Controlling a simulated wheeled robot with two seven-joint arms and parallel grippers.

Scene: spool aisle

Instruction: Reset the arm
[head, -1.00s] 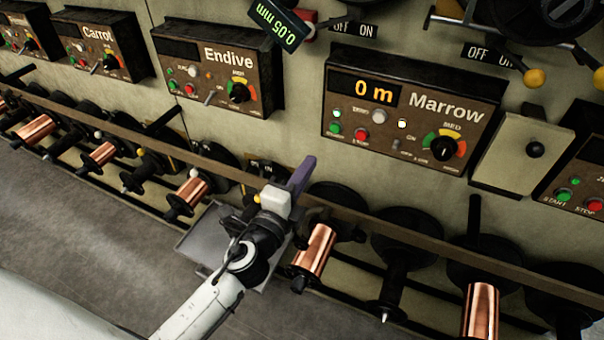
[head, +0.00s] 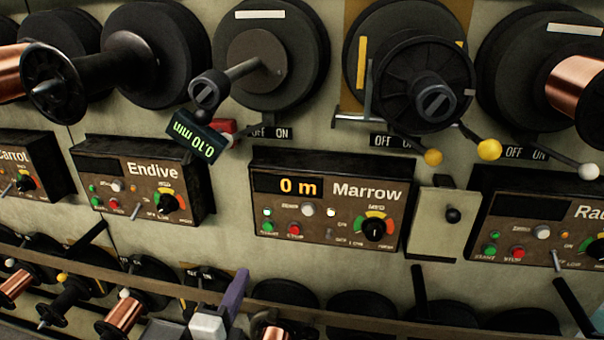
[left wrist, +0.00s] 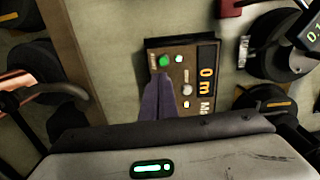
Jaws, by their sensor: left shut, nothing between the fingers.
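My left gripper (head: 240,275) shows low in the head view, with purple fingers pointing up. It is below and left of the Marrow control box (head: 322,240), whose display reads "0 m". In the left wrist view the fingers (left wrist: 158,80) are together with nothing between them, in front of the Marrow box (left wrist: 178,48). They overlap its lower edge in that picture; I cannot tell how large the gap is. Most of my left arm is cut off by the bottom of the head view. My right gripper is not in view.
Large black spools (head: 285,75) line the wall above the boxes. A dark gauge reading 0.10 mm (head: 193,137) hangs near a red part. The Endive box (head: 140,185) is to the left. A rail (head: 120,280) and copper spools (head: 120,318) run along below.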

